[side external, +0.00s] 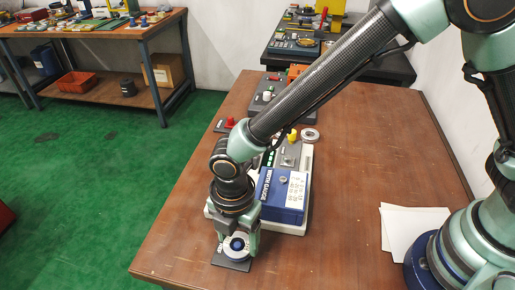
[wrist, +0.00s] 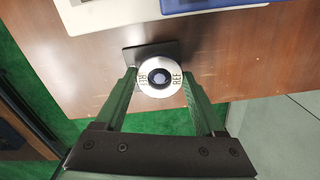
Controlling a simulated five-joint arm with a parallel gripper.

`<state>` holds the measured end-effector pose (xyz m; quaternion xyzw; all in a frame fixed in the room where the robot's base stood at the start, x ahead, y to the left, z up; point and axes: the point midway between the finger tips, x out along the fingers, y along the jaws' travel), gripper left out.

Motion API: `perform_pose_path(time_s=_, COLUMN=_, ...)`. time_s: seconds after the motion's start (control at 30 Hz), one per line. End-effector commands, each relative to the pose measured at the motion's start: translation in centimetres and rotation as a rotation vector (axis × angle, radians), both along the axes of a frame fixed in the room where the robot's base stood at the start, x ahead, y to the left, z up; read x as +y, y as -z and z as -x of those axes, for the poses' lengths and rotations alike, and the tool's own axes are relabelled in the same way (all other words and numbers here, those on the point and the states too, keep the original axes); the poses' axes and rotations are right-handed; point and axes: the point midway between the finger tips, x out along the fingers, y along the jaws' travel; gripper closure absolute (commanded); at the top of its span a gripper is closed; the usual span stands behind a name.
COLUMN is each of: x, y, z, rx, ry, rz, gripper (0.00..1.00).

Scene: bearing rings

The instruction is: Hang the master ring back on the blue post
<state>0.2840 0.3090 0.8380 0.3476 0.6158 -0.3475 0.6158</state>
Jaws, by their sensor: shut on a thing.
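The blue post (wrist: 161,78) shows through the ring's hole, so the ring appears to be around the post's top. I cannot tell how far down the ring is. In the side view the post's blue top (side external: 237,243) also shows inside the ring. The post stands on a dark square base plate (wrist: 140,54) near the table's front edge. My gripper (wrist: 161,82) points down, shut on the ring with a finger on each side.
A blue and white gauge box (side external: 283,192) stands on a pale base (side external: 299,228) just behind the post. Another metal ring (side external: 310,135) lies farther back. White sheets (side external: 410,233) lie at the right. The table (side external: 350,150) between is clear.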

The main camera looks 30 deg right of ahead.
Motion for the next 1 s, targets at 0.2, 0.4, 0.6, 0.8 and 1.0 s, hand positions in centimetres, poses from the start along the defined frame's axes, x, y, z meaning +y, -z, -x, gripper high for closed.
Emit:
perform_pose_path(time_s=0.2, x=0.0, y=0.4, z=0.0, rx=0.000, ry=0.000, rz=0.000, gripper=1.00)
perform_pose_path(time_s=0.4, x=0.0, y=0.7, z=0.0, rx=-0.001, ry=0.000, rz=-0.001, gripper=1.00)
perform_pose_path(time_s=0.6, x=0.0, y=1.0, z=0.0, rx=-0.001, ry=0.000, rz=-0.001, gripper=1.00)
perform_pose_path(time_s=0.8, x=0.0, y=1.1, z=0.0, rx=-0.001, ry=0.000, rz=-0.001, gripper=1.00)
perform_pose_path(time_s=1.0, x=0.0, y=1.1, z=0.0, rx=-0.001, ry=0.000, rz=-0.001, gripper=1.00)
